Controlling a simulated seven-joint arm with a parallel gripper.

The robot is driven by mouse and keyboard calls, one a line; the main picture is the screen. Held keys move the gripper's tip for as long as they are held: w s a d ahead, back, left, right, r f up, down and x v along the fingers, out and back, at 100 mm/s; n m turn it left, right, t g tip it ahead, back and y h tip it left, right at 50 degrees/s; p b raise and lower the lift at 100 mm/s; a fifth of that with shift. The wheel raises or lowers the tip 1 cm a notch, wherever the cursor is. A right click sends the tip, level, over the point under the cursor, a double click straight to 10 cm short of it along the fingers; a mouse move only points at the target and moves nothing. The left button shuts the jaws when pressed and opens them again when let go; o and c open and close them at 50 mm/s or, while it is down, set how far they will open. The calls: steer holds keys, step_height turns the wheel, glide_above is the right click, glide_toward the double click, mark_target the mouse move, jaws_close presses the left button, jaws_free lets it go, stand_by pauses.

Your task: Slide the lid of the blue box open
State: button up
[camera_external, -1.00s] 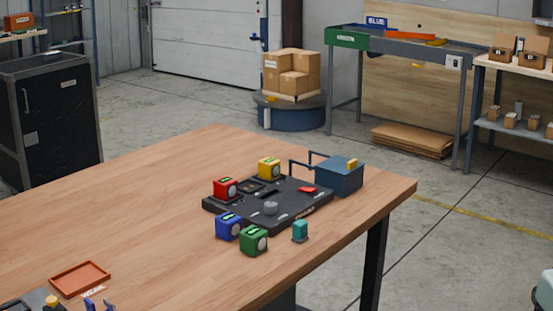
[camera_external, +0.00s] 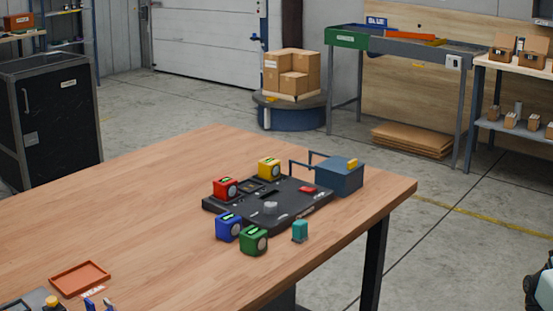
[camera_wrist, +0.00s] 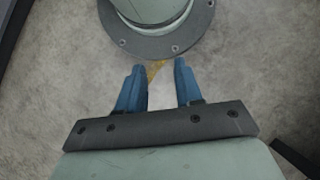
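The blue box (camera_external: 339,180) is dark blue and stands at the right end of the table, against the far right side of a black board. Its flat lid (camera_external: 336,167) lies over the top, with a yellow handle (camera_external: 352,162) on it. The lid looks shut, and the inside of the box is hidden. Two dark rails (camera_external: 301,163) stretch left from the box. My gripper (camera_wrist: 159,69) shows in the wrist view with its two blue fingers apart and nothing between them, over bare floor. In the external view only part of my arm shows, at the lower right edge, away from the box.
The black board (camera_external: 285,212) carries a grey knob (camera_external: 270,207) and a red piece (camera_external: 308,189). Red (camera_external: 225,188), yellow (camera_external: 269,168), blue (camera_external: 228,226) and green (camera_external: 254,240) cubes stand around it, with a teal block (camera_external: 300,231). An orange tray (camera_external: 80,278) lies at lower left.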

steer(key=o, duration=0.6)
steer(key=w+a+r, duration=0.2)
steer(key=w, duration=0.3)
steer(key=w+a+r+t, duration=0.1)
steer(key=w+a+r, duration=0.1)
steer(key=w, duration=0.3)
steer(key=shift+w+a, duration=0.2)
steer(key=shift+a, duration=0.1)
steer(key=shift+o, duration=0.3)
steer(key=w+a+r, duration=0.4)
steer(key=w, duration=0.2)
steer(key=shift+w+r+n+t, duration=0.2)
steer(key=shift+n+t, duration=0.1)
steer(key=shift+n, duration=0.1)
step_height(320, 180, up, 57)
steer(key=n+t+y, duration=0.3)
steer(key=n+t, duration=0.5)
glide_above(354, 161)
steer(key=s+d, duration=0.4)
steer(key=x, duration=1.3)
steer(key=shift+a+f, duration=0.35)
steer(key=shift+c, duration=0.2)
jaws_close()
